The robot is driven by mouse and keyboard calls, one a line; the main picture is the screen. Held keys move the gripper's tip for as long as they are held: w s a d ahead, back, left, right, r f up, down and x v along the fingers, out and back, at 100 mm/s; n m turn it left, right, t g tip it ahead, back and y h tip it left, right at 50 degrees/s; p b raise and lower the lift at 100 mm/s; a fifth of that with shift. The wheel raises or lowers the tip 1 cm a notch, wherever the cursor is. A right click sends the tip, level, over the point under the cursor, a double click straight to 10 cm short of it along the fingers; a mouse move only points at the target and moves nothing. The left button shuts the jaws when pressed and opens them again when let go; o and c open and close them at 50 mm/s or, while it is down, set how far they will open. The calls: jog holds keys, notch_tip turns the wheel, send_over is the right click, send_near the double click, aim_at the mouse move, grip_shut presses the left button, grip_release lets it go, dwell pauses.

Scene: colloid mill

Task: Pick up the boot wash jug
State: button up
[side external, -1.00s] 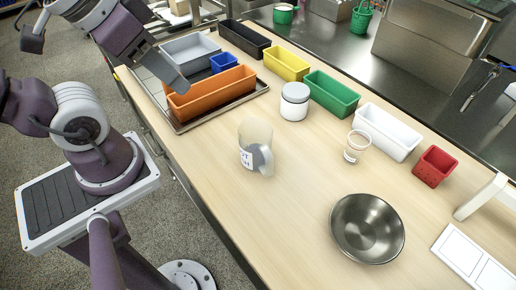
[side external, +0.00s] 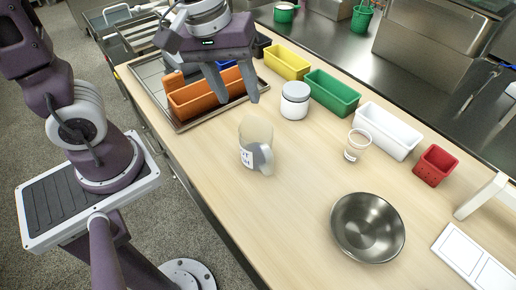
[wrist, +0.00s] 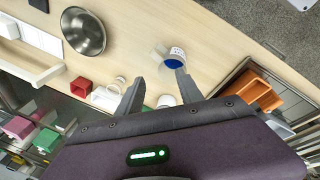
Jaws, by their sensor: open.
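The boot wash jug (side external: 247,139) is a clear, pale jug with a white label and a grey handle. It stands upright on the wooden worktop, left of centre in the side view. It also shows in the wrist view (wrist: 172,53), above the fingertips, with blue visible at it. My gripper (side external: 238,100) is open and empty, fingers pointing down. In the side view it is behind and above the jug, over the area between the orange bin and the white-lidded jar. The fingertips show apart in the wrist view (wrist: 160,78), not touching the jug.
A white jar (side external: 295,104) stands behind and right of the jug. An orange bin (side external: 196,101) sits on a tray to the left. A clear cup (side external: 357,146), a metal bowl (side external: 367,228) and several coloured bins stand to the right. The worktop in front of the jug is clear.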

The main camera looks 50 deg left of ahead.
aim_at(270, 155)
jog(key=w+d+f+n+g, duration=0.1)
jog(key=f+n, duration=0.1)
jog(key=f, duration=0.2)
jog(key=w+d+f+n, duration=0.1)
jog(key=w+f+n, duration=0.1)
jog(key=f, duration=0.2)
jog(key=w+d+f+n+g, duration=0.1)
jog(key=f+n, duration=0.2)
jog(key=f, duration=0.2)
jog(key=shift+w+d+g+y, duration=0.25)
jog(key=shift+d+g+y, duration=0.05)
jog(key=shift+y, duration=0.1)
jog(key=f, duration=0.5)
jog(key=w+f, duration=0.1)
jog(key=f, duration=0.1)
jog(key=shift+f, duration=0.25)
grip_shut()
